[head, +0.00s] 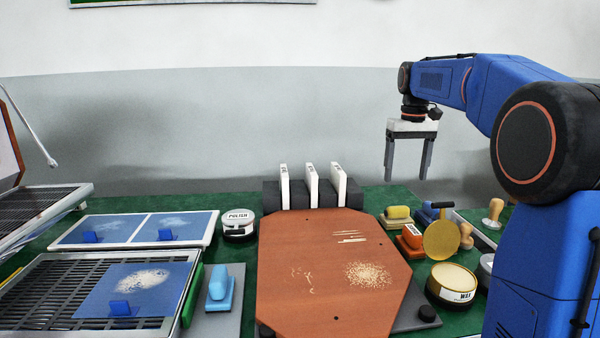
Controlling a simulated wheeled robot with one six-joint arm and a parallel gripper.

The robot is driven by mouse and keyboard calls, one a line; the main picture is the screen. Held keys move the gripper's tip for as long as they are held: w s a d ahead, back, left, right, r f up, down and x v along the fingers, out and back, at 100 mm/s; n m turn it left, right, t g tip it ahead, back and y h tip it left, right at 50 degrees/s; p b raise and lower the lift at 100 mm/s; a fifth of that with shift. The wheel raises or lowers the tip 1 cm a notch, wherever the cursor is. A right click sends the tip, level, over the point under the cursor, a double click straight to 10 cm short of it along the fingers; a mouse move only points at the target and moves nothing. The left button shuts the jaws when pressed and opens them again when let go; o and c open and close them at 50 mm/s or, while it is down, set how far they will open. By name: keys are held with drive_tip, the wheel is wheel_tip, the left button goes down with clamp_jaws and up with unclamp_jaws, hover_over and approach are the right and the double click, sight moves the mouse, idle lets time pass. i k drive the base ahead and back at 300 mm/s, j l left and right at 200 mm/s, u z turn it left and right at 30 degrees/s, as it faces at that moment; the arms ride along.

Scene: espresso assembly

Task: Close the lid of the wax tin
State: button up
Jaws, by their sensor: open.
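The wax tin (455,293) stands at the right of the green table, a dark round tin with a white label and pale wax showing in its open top. Its gold lid (441,240) stands raised and upright at the tin's back edge, its round face toward me. My gripper (407,177) hangs above and behind the tin, a little to its left. Its two grey fingers point down and are apart, with nothing between them. The lid's hinge is too small to make out.
Orange and yellow blocks (398,212) and wooden-handled tools (493,213) crowd around the lid. A brown board (280,257) with pale crumbs lies left of the tin, with three white upright pieces (311,184) behind it. A polish tin (238,226) stands further left. The air around my gripper is clear.

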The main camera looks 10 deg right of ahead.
sight(441, 239)
drive_tip(key=k+l, duration=0.45)
drive_tip(key=l, duration=0.25)
drive_tip(key=k+l, duration=0.25)
drive_tip(key=l, duration=0.1)
